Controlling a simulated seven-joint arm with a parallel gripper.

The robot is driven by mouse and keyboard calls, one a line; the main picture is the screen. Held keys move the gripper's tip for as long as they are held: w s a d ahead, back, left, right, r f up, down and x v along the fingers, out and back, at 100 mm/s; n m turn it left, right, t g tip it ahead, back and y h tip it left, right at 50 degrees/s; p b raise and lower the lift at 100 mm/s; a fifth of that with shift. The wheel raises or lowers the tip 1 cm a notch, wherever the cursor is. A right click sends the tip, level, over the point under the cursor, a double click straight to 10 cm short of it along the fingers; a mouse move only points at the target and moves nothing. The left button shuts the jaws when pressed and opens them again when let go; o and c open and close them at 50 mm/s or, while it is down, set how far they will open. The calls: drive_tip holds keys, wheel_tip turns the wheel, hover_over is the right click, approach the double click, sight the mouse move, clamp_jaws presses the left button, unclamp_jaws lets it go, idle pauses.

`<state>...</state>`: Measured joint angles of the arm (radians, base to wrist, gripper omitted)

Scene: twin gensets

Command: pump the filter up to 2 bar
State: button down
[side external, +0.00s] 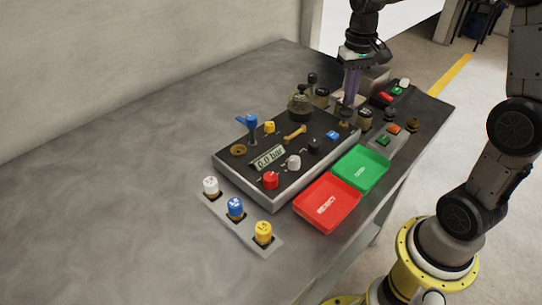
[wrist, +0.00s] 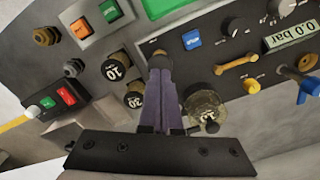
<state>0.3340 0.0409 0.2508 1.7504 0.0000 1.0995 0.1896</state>
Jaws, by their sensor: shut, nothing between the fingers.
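The grey-black panel box (side external: 228,158) stands on the bench with a display (side external: 267,159) reading 0.0 bar; the display also shows in the wrist view (wrist: 290,37). A filter with a clear, smoky bowl (side external: 300,106) stands at the panel's far edge; in the wrist view the filter (wrist: 207,108) is right of my fingers. A blue lever (side external: 250,122) stands up on the panel's left and shows in the wrist view (wrist: 309,88). A brass-coloured handle (side external: 295,133) lies at mid-panel. My gripper (side external: 347,103) is shut and empty, pointing down beside the panel's far right corner, right of the filter.
A red tray (side external: 327,204) and a green tray (side external: 361,169) sit before the panel. White, blue and yellow knobs stand on a plate (side external: 240,230) at front left. The bench's left side is clear.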

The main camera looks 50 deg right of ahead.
sight(347, 110)
drive_tip(key=shift+f, duration=0.1)
idle(0.6)
drive_tip(key=shift+f, duration=0.15)
idle(1.6)
drive_tip(key=shift+f, duration=0.15)
idle(0.4)
drive_tip(key=shift+f, duration=1.5)
drive_tip(key=shift+r, duration=1.65)
drive_tip(key=shift+f, duration=0.1)
idle(0.6)
idle(0.5)
